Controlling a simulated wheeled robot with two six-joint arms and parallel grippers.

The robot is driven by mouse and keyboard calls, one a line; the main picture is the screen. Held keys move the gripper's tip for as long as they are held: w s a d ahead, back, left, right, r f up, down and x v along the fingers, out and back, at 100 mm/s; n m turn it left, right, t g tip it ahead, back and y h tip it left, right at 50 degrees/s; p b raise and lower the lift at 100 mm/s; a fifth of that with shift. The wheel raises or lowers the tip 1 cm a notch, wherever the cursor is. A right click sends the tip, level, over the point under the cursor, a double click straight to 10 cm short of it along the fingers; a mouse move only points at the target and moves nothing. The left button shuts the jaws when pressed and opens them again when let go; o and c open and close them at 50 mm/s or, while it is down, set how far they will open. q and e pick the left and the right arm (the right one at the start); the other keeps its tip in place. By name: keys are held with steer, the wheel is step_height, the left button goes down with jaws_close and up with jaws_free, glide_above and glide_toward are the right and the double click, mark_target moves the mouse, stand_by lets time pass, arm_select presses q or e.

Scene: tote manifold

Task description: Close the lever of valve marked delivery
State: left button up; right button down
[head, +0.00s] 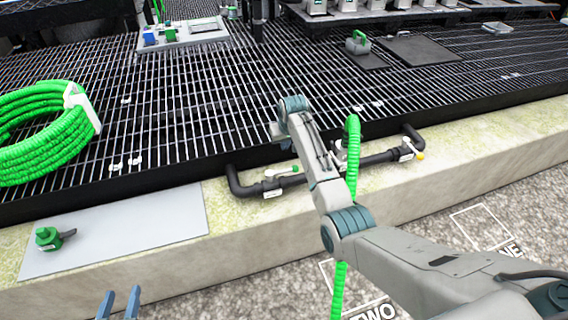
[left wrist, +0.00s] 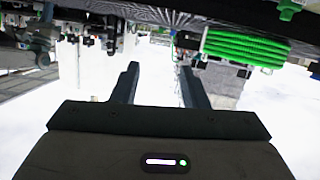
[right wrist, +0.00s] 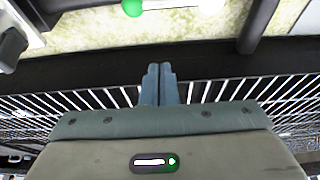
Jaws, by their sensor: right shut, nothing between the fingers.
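The black pipe manifold (head: 376,158) runs along the concrete ledge. Its left valve (head: 271,187) has a white tag and a green-tipped lever (head: 295,168); its right valve (head: 406,152) has a white tag and a yellow-tipped handle (head: 420,155). The tags are too small to read, so I cannot tell which is delivery. My right arm crosses in front of the manifold's middle. My right gripper (right wrist: 160,70) is shut and empty over the grating edge, apart from a green knob (right wrist: 132,7) on a white lever at the top edge. My left gripper (head: 119,300) is open and empty, away from the manifold.
A green hose (head: 352,140) passes behind my right arm, down over the ledge. A coiled green hose (head: 45,130) lies on the grating (head: 200,100) at left. A grey plate (head: 130,230) with a green fitting (head: 47,238) lies on the ledge. Small tags dot the grating.

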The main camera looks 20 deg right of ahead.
mark_target(282, 171)
arm_select(q)
step_height(282, 171, up, 10)
steer(key=w+t+b, duration=0.1)
steer(key=w+t, duration=0.1)
steer(key=t, duration=0.4)
steer(key=shift+w+a+b, duration=0.3)
steer(key=shift+w+a, duration=0.05)
arm_select(e)
step_height(282, 171, down, 7)
steer(key=s, duration=0.1)
steer(key=shift+s, duration=0.35)
arm_select(q)
steer(key=shift+r, duration=0.1)
